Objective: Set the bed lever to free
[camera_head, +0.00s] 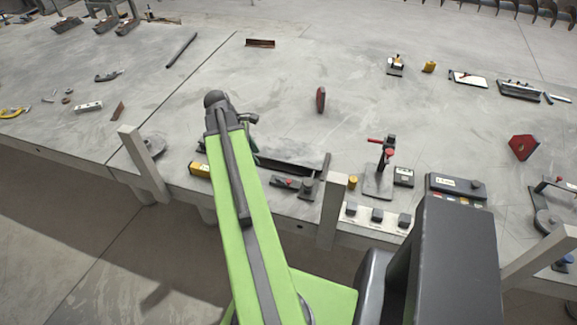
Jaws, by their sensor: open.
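I cannot tell for sure which part is the bed lever. A dark upright lever-like bar (325,166) stands at the right end of a long dark trough-like bed (287,164), near the table's front edge. A small dark block with a post (307,186) is beside its foot. Whether the bar is at a free mark is too small to read.
A red-handled clamp (384,158) stands to the right on the grey table (350,70). A white switch strip (376,217) and a dark control box (456,188) sit at the front edge. Pale posts (331,211) rise along that edge. The table's middle is mostly clear.

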